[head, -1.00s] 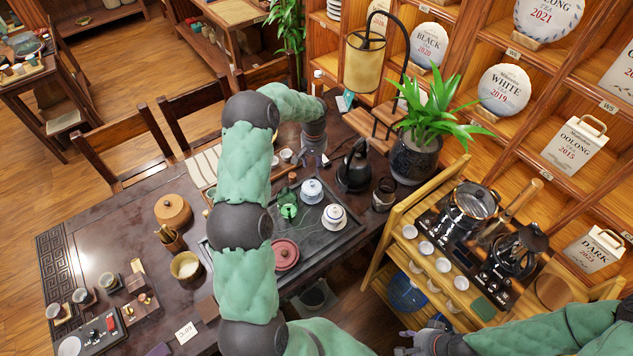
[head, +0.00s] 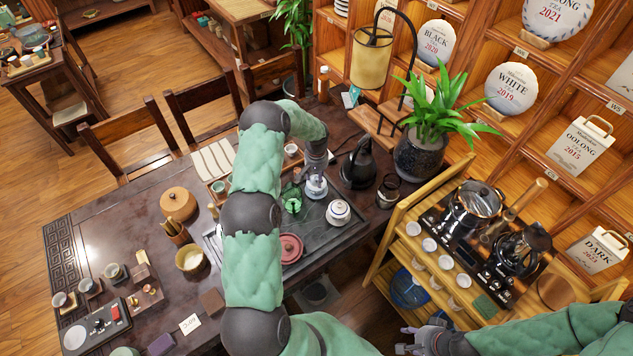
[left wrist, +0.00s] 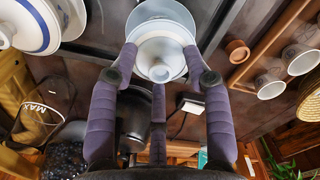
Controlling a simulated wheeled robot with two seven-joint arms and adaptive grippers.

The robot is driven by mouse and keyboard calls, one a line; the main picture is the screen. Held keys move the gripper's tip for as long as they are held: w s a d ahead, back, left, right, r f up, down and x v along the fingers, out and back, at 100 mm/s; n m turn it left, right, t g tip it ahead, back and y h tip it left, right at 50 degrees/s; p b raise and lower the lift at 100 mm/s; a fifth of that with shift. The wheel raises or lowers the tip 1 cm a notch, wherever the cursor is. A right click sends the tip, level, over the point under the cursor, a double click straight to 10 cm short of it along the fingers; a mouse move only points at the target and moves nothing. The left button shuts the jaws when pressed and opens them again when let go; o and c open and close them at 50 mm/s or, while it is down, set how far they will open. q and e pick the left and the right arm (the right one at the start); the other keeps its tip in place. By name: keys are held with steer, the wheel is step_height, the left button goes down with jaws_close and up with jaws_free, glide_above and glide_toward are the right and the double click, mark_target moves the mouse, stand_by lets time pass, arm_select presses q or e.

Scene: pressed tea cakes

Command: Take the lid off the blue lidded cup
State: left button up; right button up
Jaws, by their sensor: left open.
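The pale blue lidded cup (head: 316,188) stands on the dark tea tray (head: 330,236), partly covered by my left gripper (head: 314,175). In the left wrist view its round lid knob (left wrist: 160,70) sits between the fingertips of my left gripper (left wrist: 160,62). The fingers are open and spread around the lid's near part; I cannot tell whether they touch it. A white cup with a dark blue band and lid (head: 338,212) stands just to the right. My right gripper (head: 405,339) is low in the head view, its fingers apart, with nothing in it.
A potted plant (head: 420,155) is farther right.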

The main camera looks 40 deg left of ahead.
arm_select(q)
jaws_close()
